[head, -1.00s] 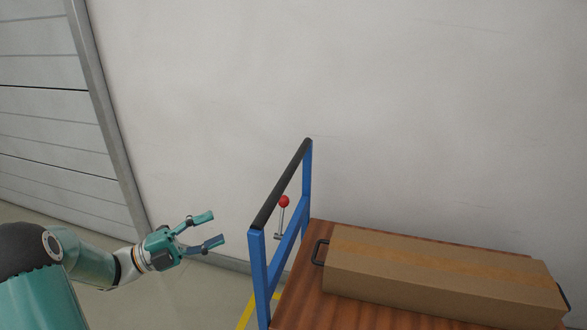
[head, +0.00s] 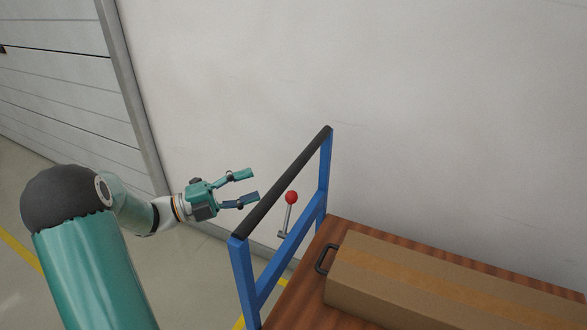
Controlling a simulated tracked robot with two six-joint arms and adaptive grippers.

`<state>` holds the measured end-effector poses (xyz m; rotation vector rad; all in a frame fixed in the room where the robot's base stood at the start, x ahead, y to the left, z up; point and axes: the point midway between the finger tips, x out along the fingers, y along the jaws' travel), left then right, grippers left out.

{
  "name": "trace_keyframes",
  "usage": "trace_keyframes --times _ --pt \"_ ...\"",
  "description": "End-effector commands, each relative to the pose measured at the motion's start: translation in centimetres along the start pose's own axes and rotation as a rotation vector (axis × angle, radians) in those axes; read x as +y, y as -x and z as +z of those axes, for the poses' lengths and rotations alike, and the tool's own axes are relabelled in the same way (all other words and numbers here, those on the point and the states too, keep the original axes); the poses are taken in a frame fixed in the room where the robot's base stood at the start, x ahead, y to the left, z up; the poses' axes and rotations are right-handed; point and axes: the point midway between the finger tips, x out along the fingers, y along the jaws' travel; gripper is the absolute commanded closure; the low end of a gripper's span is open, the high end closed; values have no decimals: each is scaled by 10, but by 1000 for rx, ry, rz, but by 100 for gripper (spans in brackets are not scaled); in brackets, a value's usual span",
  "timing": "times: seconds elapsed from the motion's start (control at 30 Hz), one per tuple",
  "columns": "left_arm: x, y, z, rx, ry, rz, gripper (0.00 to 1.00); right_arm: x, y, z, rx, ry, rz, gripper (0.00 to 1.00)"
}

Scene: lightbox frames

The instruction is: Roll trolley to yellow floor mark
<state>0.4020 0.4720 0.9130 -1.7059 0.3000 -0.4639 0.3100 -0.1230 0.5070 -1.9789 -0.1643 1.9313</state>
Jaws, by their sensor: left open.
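The trolley has a brown wooden deck (head: 300,297) and a blue upright frame (head: 243,280) at its left end, topped by a black grip bar (head: 283,183). A lever with a red knob (head: 291,198) stands just behind the frame. My left gripper (head: 246,186) is open and empty, its fingers pointing right toward the grip bar and just left of it; contact is not visible. A small piece of yellow floor marking (head: 277,271) shows through the frame. My right gripper is out of view.
A long cardboard box (head: 440,285) lies on the deck, with a black handle (head: 325,260) at its left end. A pale wall (head: 440,110) stands behind the trolley. A grey shutter door (head: 60,90) is at the left. Another yellow floor line (head: 20,250) runs at far left.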

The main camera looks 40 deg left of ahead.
Motion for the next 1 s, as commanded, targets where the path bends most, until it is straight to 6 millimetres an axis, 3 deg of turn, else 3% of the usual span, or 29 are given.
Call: trace_keyframes --times 0.3,0.5,0.7,1.0 --pt "-2 -70 -1 5 0 -1 48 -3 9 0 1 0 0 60" --pt "-1 -99 0 2 0 -1 48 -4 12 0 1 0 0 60" --pt "0 -111 0 0 0 0 48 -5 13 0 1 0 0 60" --pt "0 -112 0 -1 -1 0 52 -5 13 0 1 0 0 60"
